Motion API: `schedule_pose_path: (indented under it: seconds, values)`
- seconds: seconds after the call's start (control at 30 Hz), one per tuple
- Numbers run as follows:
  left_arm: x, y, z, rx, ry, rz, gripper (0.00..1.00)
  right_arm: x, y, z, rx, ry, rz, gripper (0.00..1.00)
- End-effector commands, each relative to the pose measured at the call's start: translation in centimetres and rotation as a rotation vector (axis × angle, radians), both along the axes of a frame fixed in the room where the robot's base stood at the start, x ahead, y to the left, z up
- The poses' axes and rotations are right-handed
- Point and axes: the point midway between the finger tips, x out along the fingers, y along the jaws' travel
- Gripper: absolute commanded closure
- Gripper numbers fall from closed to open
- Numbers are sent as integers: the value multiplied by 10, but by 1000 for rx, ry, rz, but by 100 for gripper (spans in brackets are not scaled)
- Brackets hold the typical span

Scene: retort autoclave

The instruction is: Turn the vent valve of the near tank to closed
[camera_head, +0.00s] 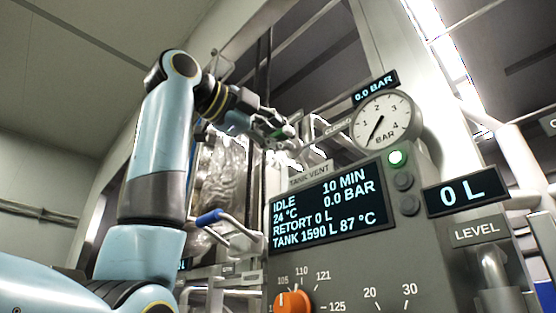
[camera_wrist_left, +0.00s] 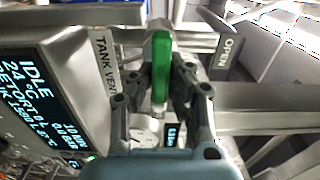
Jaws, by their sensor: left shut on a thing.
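The vent valve's green handle (camera_wrist_left: 161,62) stands upright in the left wrist view, with the OPEN plate (camera_wrist_left: 229,52) on its right. The TANK VENT label (camera_wrist_left: 105,64) is on its left. My left gripper (camera_wrist_left: 163,80) is shut on the green handle, one finger on each side. In the head view my left gripper (camera_head: 277,130) is at the end of the raised arm, with a little of the green handle (camera_head: 287,131) showing. Another small plate (camera_head: 329,130) stands right of it, its text hard to read. My right gripper is out of view.
The control panel screen (camera_head: 328,203) reads IDLE and 0.0 BAR. A pressure gauge (camera_head: 382,122) stands above it, right of my gripper. A blue-handled lever (camera_head: 210,217) sticks out below my forearm. An orange knob (camera_head: 292,302) is low on the panel.

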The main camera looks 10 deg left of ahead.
Motion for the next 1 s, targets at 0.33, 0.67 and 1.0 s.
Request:
schedule_pose_path:
  seconds: [0.33, 0.67, 1.0]
  values:
    - [0, 0, -2, 4, 4, -1, 80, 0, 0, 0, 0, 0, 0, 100]
    - [0, 0, -1, 2, 3, 0, 62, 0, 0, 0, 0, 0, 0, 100]
    - [-30, 22, 0, 3, -3, 4, 62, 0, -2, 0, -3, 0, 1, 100]
